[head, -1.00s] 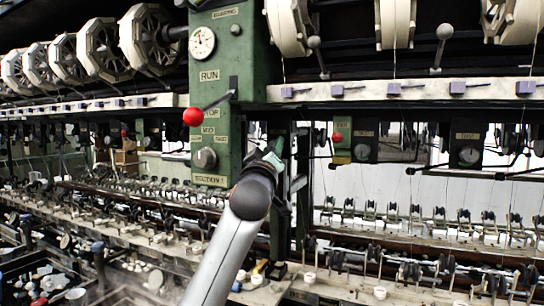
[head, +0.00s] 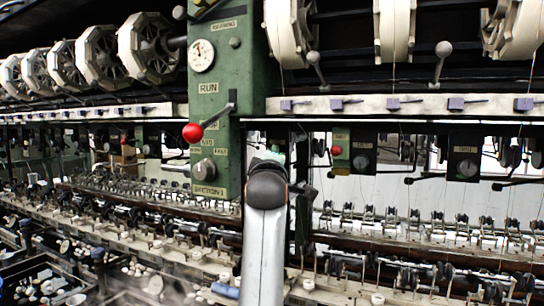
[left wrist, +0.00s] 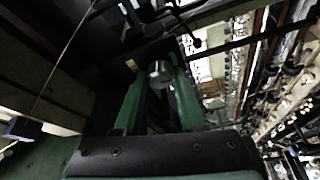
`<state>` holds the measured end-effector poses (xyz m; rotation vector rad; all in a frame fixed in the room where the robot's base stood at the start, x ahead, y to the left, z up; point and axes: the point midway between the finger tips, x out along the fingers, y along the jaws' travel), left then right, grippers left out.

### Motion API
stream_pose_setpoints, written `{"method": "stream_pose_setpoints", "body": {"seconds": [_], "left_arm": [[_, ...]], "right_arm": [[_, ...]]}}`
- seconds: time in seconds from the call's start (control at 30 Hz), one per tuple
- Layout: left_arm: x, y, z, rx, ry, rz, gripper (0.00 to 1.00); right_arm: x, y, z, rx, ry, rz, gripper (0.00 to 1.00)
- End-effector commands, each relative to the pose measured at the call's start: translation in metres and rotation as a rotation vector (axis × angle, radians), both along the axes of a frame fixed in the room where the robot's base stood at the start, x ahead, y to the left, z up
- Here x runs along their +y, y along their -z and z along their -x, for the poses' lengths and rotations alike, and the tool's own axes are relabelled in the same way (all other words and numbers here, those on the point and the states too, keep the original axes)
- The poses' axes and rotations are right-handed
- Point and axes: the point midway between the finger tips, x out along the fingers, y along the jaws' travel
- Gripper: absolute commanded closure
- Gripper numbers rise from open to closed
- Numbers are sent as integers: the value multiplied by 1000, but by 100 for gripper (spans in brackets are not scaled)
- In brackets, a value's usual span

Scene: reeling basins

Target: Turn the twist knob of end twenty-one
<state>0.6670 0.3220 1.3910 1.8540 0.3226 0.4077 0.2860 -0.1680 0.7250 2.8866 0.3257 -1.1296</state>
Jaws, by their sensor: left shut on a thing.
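The round metal twist knob (left wrist: 160,73) shows between the two green fingers of my left gripper (left wrist: 158,84) in the left wrist view. The gripper is shut on it; I cannot read a number there. In the head view my left arm rises from the bottom centre, and its wrist hides most of the gripper and the knob. Similar knobs on dark plates stand to the right, one at mid right (head: 361,162) and one farther right (head: 467,168). My right gripper is in neither view.
The green column (head: 228,110) beside my wrist carries a gauge (head: 201,55), a red-ended lever (head: 193,132) and a larger knob (head: 205,169). Reels (head: 100,55) line the top. Rows of small reeling parts (head: 430,230) and threads fill the lower right.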

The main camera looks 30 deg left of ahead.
Motion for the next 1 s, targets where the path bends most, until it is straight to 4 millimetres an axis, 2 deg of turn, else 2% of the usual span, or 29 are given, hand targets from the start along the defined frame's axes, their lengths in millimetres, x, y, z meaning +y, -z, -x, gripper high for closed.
{"method": "stream_pose_setpoints", "body": {"seconds": [0.43, 0.47, 0.5, 0.73, 1.0], "left_arm": [[1, 1, 0, 2, -3, 11, 100], [1, 1, 0, 2, -3, 11, 59], [1, 1, 0, 2, -3, 11, 55], [1, 0, 0, 0, -1, 10, 30], [0, 0, 1, -2, -1, 10, 30]], "right_arm": [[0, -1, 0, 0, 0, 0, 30], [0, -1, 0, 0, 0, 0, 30], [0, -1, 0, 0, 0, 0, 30], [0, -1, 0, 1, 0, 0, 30], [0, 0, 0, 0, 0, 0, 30]]}}
